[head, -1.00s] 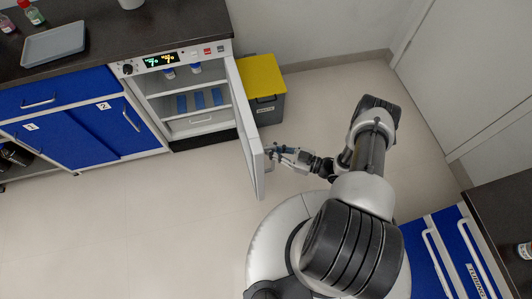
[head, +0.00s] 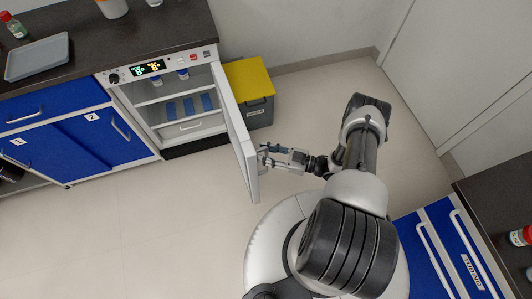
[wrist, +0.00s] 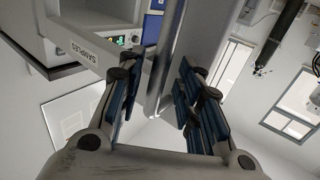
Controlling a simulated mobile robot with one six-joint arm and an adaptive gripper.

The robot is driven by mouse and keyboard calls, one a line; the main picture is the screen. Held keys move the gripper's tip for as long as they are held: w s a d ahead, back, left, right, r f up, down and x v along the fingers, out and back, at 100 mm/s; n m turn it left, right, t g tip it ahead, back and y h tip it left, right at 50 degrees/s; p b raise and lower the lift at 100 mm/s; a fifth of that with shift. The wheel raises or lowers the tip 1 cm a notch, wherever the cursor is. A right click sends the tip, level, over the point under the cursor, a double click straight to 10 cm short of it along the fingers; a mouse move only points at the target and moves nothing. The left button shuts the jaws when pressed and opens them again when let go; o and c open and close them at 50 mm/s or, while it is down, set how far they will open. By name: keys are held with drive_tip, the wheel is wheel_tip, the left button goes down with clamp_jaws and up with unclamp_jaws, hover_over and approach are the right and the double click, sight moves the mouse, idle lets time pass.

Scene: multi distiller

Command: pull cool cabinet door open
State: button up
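The cool cabinet (head: 187,54) stands at the back under the dark counter, its interior exposed. Its white door (head: 238,139) is swung far out toward me, hinged at the cabinet's right side. My gripper (head: 266,158) is at the outer face of the door, close to its free edge. In the wrist view, my gripper's blue-padded fingers (wrist: 158,95) are spread apart, with a long grey upright bar (wrist: 168,60) between and beyond them. I cannot tell whether that bar is the handle or the door edge, or whether a finger touches it.
A grey bin with a yellow lid (head: 249,75) stands behind the door, right of the cabinet. Blue cupboards (head: 75,150) are on the left. A blue drawer unit (head: 440,250) is at lower right. The floor (head: 150,240) in front is clear.

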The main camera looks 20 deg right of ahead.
drive_tip(key=v, duration=1.2)
drive_tip(key=shift+r, duration=0.1)
